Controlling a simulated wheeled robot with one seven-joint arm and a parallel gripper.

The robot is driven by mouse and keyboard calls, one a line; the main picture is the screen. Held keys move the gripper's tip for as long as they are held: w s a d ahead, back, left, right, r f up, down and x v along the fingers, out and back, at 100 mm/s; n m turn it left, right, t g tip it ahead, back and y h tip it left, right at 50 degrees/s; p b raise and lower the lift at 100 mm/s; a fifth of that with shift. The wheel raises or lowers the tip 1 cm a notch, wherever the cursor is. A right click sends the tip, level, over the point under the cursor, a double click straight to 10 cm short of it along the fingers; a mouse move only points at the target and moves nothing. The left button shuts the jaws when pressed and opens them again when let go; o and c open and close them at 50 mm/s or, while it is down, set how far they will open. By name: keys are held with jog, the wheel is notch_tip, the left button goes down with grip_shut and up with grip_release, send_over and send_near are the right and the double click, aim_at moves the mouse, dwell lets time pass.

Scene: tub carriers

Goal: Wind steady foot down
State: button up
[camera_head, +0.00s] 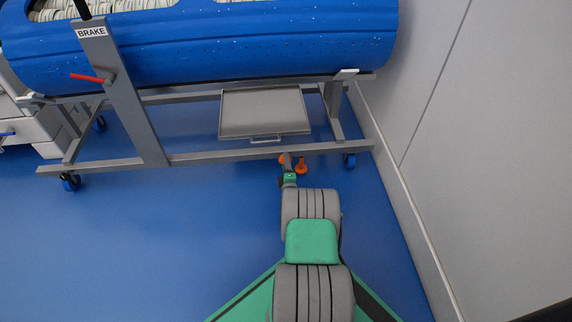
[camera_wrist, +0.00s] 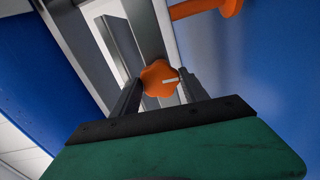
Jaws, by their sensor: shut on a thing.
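The steady foot shows as an orange foot (camera_head: 301,167) under the carrier's front rail, just right of my gripper (camera_head: 287,168). In the wrist view an orange stem and disc (camera_wrist: 205,8) show at the top edge, cut off by the frame. An orange lobed knob (camera_wrist: 158,75) with a pale mark line sits between my two dark fingers, and my gripper is shut on it. In the head view only a little of the knob (camera_head: 282,157) shows past my gripper. Whether the foot touches the floor cannot be told.
A blue tub (camera_head: 220,45) lies on a grey wheeled frame (camera_head: 220,157) with a BRAKE post and red lever (camera_head: 86,77). A grey drawer (camera_head: 264,112) hangs under it. A wall (camera_head: 480,130) stands close at right. Blue floor at left is clear.

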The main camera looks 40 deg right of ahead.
jog(key=n+b, duration=0.1)
jog(key=n, duration=0.3)
jog(key=shift+n, duration=0.4)
dwell(0.4)
jog(key=o, duration=1.4)
jog(key=shift+s, duration=0.1)
